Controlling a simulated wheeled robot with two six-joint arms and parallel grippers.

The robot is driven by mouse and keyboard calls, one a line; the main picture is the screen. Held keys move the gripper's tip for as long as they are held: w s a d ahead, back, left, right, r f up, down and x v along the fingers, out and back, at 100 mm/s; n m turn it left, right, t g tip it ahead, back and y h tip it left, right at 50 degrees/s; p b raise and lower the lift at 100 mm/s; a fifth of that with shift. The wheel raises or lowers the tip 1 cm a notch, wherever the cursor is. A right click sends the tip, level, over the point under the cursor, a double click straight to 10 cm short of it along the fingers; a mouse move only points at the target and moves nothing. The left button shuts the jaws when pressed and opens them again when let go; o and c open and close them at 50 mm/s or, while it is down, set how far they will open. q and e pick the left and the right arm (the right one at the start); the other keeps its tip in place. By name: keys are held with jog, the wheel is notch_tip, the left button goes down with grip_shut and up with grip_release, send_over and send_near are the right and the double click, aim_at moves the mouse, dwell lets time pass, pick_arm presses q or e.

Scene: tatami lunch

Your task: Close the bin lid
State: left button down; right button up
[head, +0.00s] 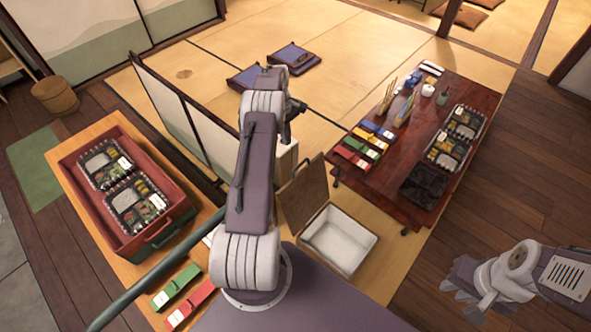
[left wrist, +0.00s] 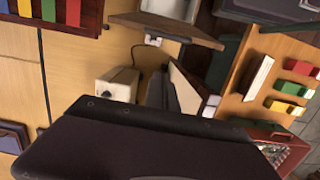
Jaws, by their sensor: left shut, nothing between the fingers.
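The bin (head: 340,239) is an open box with a pale interior, on the tatami left of the low red table. Its brown lid (head: 303,194) stands raised, tilted back on the bin's left side. In the left wrist view the lid (left wrist: 165,32) shows near the top, with a strip of the pale interior (left wrist: 172,8) above it. My left gripper (head: 297,106) is at the far end of the raised arm, shut and empty, beyond the lid and apart from it. My right gripper (head: 463,288) is at the lower right, away from the bin; its finger opening is unclear.
A low red table (head: 405,210) with bento boxes and coloured packs stands right of the bin. A red crate (head: 178,228) with bento boxes sits on a wooden table at left. A small white box (left wrist: 118,84) stands near the lid. Two cushions (head: 292,55) lie farther back.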

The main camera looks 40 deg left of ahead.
pick_arm(q)
jog(key=d+f+b, duration=0.1)
jog(key=d+f, duration=0.3)
jog(key=f, duration=0.4)
jog(key=shift+s+d+f, duration=0.2)
jog(key=shift+s+d, duration=0.1)
jog(key=shift+d, duration=0.05)
